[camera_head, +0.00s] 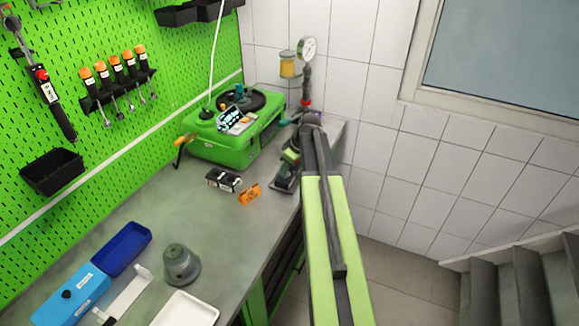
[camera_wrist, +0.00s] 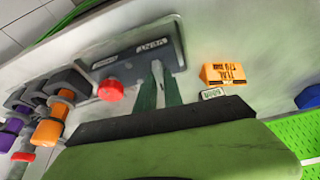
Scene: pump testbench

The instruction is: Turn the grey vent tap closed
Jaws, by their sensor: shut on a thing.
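In the wrist view, a dark plate (camera_wrist: 125,66) carries a "VENT" label and a round red knob (camera_wrist: 111,90). My gripper (camera_wrist: 158,72) reaches over the plate just below the "VENT" label. Its two dark green fingers are close together on the narrow grey vent tap (camera_wrist: 157,74), which is mostly hidden between them, so its angle is hard to read. The red knob is left of the fingers and apart from them. In the head view my arm covers much of this area at the right end of the bench.
Orange (camera_wrist: 48,130) and purple fittings crowd the left of the wrist view. An orange box (camera_wrist: 225,74) lies to the right. In the head view a green machine (camera_head: 236,132) and a pressure gauge (camera_head: 307,47) stand behind; the grey bench (camera_head: 190,215) has free room in its middle.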

